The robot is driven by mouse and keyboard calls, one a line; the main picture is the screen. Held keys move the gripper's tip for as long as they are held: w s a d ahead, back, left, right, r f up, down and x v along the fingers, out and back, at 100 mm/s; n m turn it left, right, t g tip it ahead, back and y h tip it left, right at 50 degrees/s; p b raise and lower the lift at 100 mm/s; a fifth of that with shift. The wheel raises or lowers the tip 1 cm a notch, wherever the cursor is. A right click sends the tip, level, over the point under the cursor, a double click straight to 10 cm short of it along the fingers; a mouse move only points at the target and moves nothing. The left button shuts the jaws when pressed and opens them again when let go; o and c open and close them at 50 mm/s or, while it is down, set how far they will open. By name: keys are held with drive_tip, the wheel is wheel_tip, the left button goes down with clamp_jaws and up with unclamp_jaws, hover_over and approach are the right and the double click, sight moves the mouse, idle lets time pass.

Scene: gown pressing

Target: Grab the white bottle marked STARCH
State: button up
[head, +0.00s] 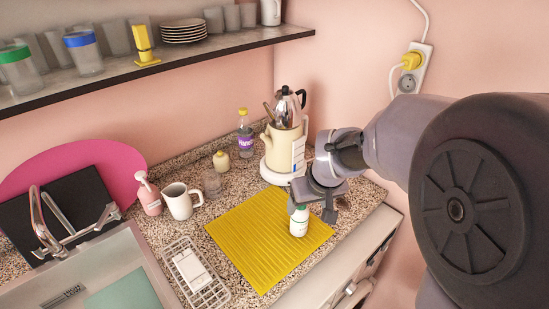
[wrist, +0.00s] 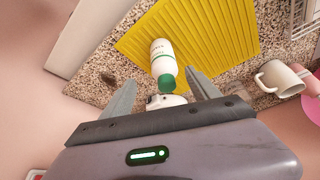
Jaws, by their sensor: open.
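The white bottle (head: 299,222) stands upright on the yellow ribbed mat (head: 262,235), near its right side. Its green label mark is too small to read in the head view. In the wrist view the white bottle (wrist: 162,56) shows a green cap, with the cap end toward me. My gripper (head: 314,204) is open and close to the bottle, partly behind it in the head view. In the wrist view my gripper (wrist: 160,82) has its fingers spread to either side of the cap, with gaps on both sides. It holds nothing.
A purple-labelled bottle (head: 245,140), a white mug (head: 181,203), a pink pump bottle (head: 148,196) and a wire rack (head: 192,275) are to the left. The mat's left part is clear.

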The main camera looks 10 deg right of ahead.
sight(305, 211)
drive_tip(key=b+x, duration=0.1)
drive_tip(key=x, duration=0.3)
drive_tip(key=shift+f, duration=0.2)
drive_tip(key=b+x, duration=0.2)
drive_tip(key=x, duration=0.1)
drive_tip(key=a+b+x, duration=0.1)
drive_tip(key=x, duration=0.1)
drive_tip(key=shift+s+f, duration=0.15)
drive_tip(key=shift+d, duration=0.1)
drive_tip(key=c, duration=1.4)
drive_tip(key=shift+r, duration=0.2)
clamp_jaws()
drive_tip(key=shift+r+p, duration=0.1)
drive_tip(key=shift+p, duration=0.2)
